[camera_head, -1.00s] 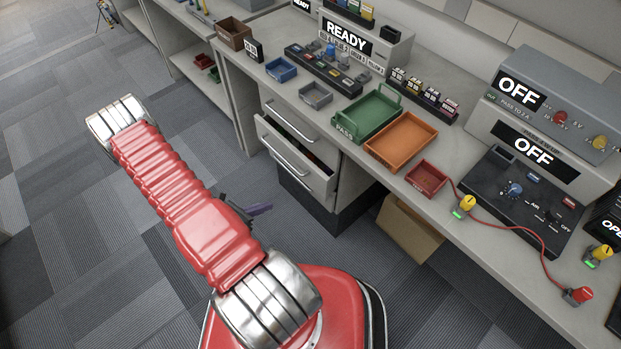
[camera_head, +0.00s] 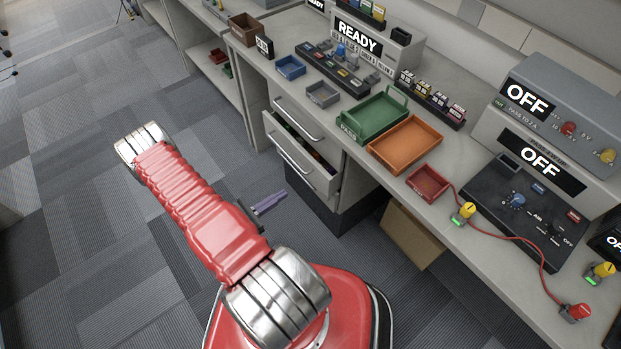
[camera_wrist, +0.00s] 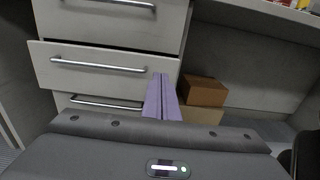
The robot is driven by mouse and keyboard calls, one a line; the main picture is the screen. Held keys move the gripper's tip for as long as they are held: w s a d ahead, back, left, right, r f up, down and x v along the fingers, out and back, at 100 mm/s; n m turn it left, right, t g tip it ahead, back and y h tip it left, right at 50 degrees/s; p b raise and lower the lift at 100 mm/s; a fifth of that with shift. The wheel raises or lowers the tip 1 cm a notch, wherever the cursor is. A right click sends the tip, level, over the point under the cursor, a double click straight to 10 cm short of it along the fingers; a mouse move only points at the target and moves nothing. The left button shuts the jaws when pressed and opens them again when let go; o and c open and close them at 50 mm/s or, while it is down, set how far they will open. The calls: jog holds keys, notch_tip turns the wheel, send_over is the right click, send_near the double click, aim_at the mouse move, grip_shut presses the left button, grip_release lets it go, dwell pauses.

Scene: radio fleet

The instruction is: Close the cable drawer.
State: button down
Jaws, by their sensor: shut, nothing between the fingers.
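The cable drawer (camera_head: 318,178) is the pulled-out one below the top drawer in the bench's drawer unit. It stands partly open, with small dark and coloured items inside its gap. In the wrist view its grey front (camera_wrist: 105,74) with a bar handle juts out below another drawer front. My gripper (camera_head: 284,194) shows as purple fingers low in front of the unit, apart from the drawer in the head view. In the wrist view my gripper (camera_wrist: 161,77) is shut and empty, pointing at the right end of the drawer front. Whether the tips touch it I cannot tell.
Cardboard boxes (camera_head: 412,236) stand under the bench, right of the drawer unit; they also show in the wrist view (camera_wrist: 204,92). A green tray (camera_head: 372,122), an orange tray (camera_head: 405,147) and a red tray (camera_head: 428,184) sit on the benchtop. Carpet left of my arm is clear.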

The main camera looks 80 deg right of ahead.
aim_at(319, 171)
jog(key=shift+x, duration=7)
jog(key=shift+w+d, duration=0.1)
